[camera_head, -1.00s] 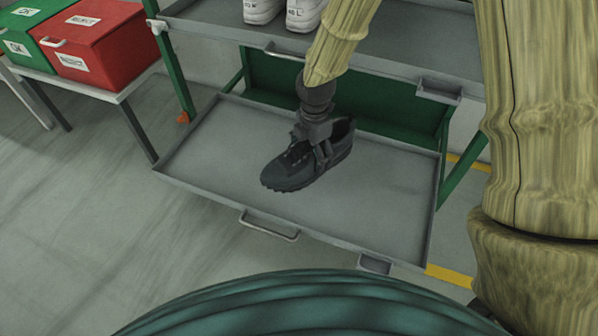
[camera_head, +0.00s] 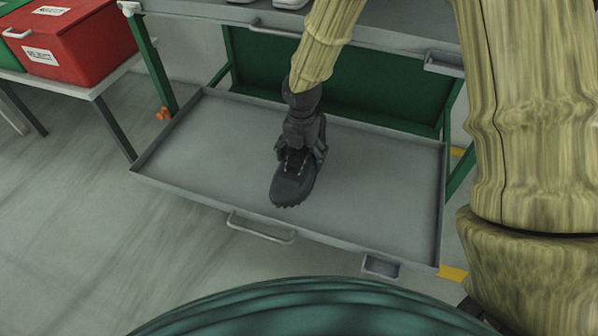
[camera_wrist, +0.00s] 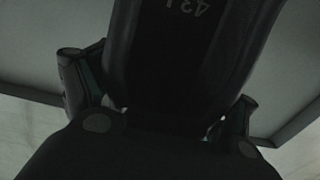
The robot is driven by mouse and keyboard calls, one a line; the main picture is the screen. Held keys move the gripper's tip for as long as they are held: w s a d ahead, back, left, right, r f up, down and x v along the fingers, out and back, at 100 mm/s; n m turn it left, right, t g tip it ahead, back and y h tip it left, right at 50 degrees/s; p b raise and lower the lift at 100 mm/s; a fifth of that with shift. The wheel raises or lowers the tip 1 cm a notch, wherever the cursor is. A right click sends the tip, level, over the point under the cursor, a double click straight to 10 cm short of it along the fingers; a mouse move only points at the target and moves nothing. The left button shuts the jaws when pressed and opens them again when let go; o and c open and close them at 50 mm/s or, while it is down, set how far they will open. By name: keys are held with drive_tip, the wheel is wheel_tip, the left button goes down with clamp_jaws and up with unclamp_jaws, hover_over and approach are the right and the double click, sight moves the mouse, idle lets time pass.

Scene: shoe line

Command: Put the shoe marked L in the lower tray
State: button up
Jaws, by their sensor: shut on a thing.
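A black shoe (camera_head: 292,186) is over the lower tray (camera_head: 385,200), toe pointing to the front. My gripper (camera_head: 301,152) is shut on it from above, near its heel end. In the wrist view the shoe (camera_wrist: 185,60) fills the middle between the fingers of my gripper (camera_wrist: 160,108), and part of a printed number shows on it. I see no letter L on this shoe. Whether its sole touches the tray floor I cannot tell.
The upper tray (camera_head: 385,32) overhangs the back, with white shoes (camera_head: 290,3) cut off at the picture's top. A red box (camera_head: 80,40) stands on a side table at left. The lower tray is otherwise empty.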

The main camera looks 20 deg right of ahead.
wheel_tip(320, 180, down, 6)
drive_tip(key=b, duration=0.2)
drive_tip(key=shift+f+b, duration=0.1)
drive_tip(key=shift+b, duration=0.3)
drive_tip(key=o, duration=1.1)
drive_tip(key=shift+o, duration=0.2)
wheel_tip(320, 180, up, 12)
drive_tip(key=p, duration=0.5)
